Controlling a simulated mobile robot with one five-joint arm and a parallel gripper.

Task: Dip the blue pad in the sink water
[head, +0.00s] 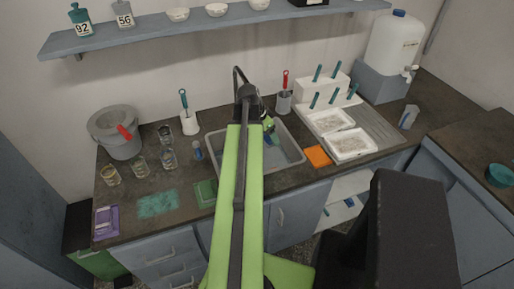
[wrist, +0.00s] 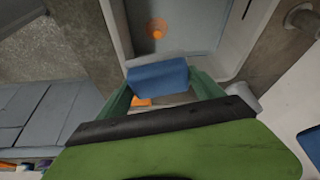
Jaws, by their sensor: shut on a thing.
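The blue pad (wrist: 158,76) is held between the two teal fingers of my gripper (wrist: 162,86) in the wrist view. The sink (head: 298,154) is a grey basin set in the counter in the head view. My green arm crosses in front of it and hides part of it. My gripper (head: 269,127) shows over the basin in the head view.
An orange pad (head: 317,156) and white trays (head: 351,144) lie right of the sink. A green pad (head: 205,193), a teal mat (head: 157,203) and several glasses stand left. A red-handled brush (head: 285,83) stands in a cup.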

